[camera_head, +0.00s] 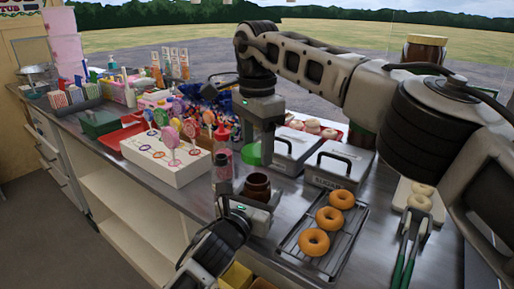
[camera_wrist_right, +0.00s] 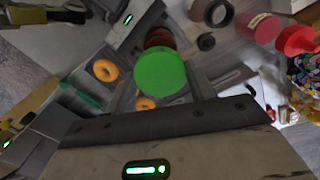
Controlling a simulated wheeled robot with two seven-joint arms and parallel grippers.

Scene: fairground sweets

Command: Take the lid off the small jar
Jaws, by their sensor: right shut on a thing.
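The green lid (camera_head: 252,154) is between the fingers of my right gripper (camera_head: 262,143), which is shut on it. In the right wrist view the lid (camera_wrist_right: 160,72) is a bright green disc between the fingers. The small brown jar (camera_head: 257,182) stands upright below and apart from the lid, its dark open mouth showing in the head view. In the right wrist view the jar (camera_wrist_right: 159,38) is partly hidden behind the lid. My left gripper (camera_head: 250,200) is low at the counter's front edge, its fingers on both sides of the jar, shut on it.
A rack of doughnuts (camera_head: 300,247) is to the right, with metal lidded bins (camera_head: 337,166) behind. A white lollipop stand (camera_head: 170,165) is to the left. The counter's front edge is close.

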